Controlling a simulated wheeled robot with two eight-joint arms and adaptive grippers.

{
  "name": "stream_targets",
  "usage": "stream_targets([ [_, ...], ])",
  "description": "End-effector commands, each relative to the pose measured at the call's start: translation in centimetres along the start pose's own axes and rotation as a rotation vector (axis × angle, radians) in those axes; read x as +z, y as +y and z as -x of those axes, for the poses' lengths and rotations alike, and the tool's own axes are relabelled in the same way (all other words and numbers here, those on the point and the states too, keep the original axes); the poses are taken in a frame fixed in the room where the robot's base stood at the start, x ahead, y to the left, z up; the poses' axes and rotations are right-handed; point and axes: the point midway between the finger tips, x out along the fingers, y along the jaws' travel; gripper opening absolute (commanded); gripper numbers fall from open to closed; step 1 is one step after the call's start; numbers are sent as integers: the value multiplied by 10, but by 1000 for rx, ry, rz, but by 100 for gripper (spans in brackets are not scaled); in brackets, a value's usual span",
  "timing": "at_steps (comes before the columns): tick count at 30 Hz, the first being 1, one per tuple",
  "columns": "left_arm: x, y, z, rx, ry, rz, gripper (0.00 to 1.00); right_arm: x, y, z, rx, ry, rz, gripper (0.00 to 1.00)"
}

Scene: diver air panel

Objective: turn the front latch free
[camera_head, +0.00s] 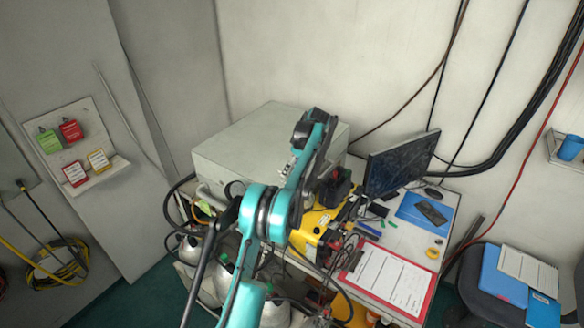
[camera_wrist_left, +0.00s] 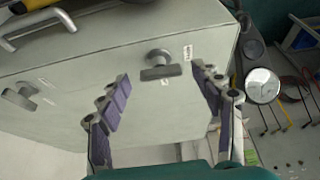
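The pale grey air panel box (camera_head: 245,145) stands on the table in the head view, partly hidden by my teal arm. In the left wrist view the box (camera_wrist_left: 95,105) fills much of the picture. A latch with a round stem and dark bar handle (camera_wrist_left: 161,73) sits on its face, between and beyond my fingertips. A second similar latch (camera_wrist_left: 20,95) is at the far left of that face. My left gripper (camera_wrist_left: 162,77) is open and empty, its fingers on either side of the first latch; contact is not visible. My right gripper is not in view.
A monitor (camera_head: 400,165), a yellow device (camera_head: 314,225) and a red clipboard (camera_head: 392,282) are right of the box. Grey cylinders (camera_head: 205,280) stand below its front. A gauge (camera_wrist_left: 262,86) and cables are at the right in the left wrist view.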

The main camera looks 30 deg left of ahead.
Motion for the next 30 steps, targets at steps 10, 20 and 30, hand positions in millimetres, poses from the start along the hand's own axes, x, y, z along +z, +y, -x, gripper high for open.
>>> stream_targets([
  [10, 0, 0, 29, 1, 0, -2, 66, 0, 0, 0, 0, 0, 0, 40],
  [20, 1, 1, 98, 1, 0, -2, 66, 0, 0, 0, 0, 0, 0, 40],
  [30, 0, 0, 120, 0, 0, 0, 66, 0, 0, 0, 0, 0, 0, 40],
])
